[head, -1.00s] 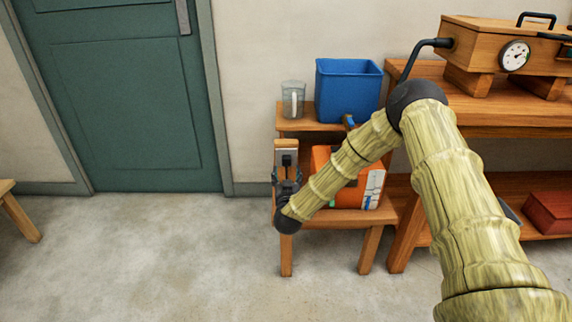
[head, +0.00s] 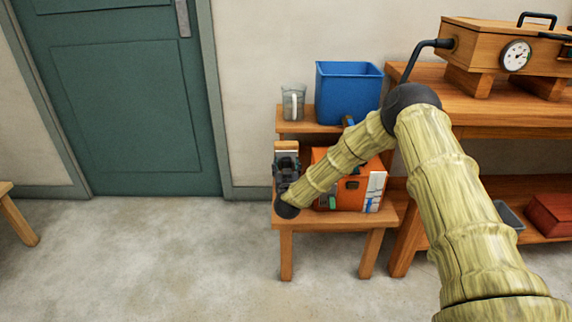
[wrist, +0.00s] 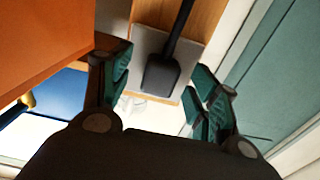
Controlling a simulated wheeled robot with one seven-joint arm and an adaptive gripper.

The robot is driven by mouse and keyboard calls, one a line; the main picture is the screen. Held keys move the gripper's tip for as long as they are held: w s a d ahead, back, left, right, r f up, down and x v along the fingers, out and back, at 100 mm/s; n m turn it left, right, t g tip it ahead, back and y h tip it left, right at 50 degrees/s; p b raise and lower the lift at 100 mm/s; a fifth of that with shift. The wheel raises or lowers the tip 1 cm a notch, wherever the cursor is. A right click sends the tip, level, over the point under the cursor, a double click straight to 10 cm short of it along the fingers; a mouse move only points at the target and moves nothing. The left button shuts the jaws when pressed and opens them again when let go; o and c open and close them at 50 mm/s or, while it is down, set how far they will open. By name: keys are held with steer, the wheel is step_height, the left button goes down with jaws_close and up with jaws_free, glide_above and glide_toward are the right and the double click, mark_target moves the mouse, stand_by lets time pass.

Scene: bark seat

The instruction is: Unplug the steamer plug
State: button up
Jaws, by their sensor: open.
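In the wrist view a black plug (wrist: 161,74) with a thick dark cord sits against a grey plate (wrist: 149,45) on a wooden board. My gripper (wrist: 163,82) is open, with one teal-padded finger on each side of the plug's end. I cannot tell whether either finger touches it. In the head view my gripper (head: 287,166) is in front of the wooden board (head: 286,146), beside the left end of an orange box (head: 352,197). My gripper hides the plug there.
The orange box stands on the lower shelf of a small wooden stand (head: 330,222). A blue bin (head: 348,92) and a clear jug (head: 293,102) stand on its upper shelf. A wooden box with a gauge (head: 515,56) is on the bench at right.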

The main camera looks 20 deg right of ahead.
jaws_close()
steer(key=shift+s, duration=0.1)
steer(key=p+v, duration=0.3)
steer(key=v, duration=0.3)
steer(key=shift+s+a, duration=0.15)
steer(key=shift+s, duration=0.2)
stand_by(1.1)
stand_by(0.4)
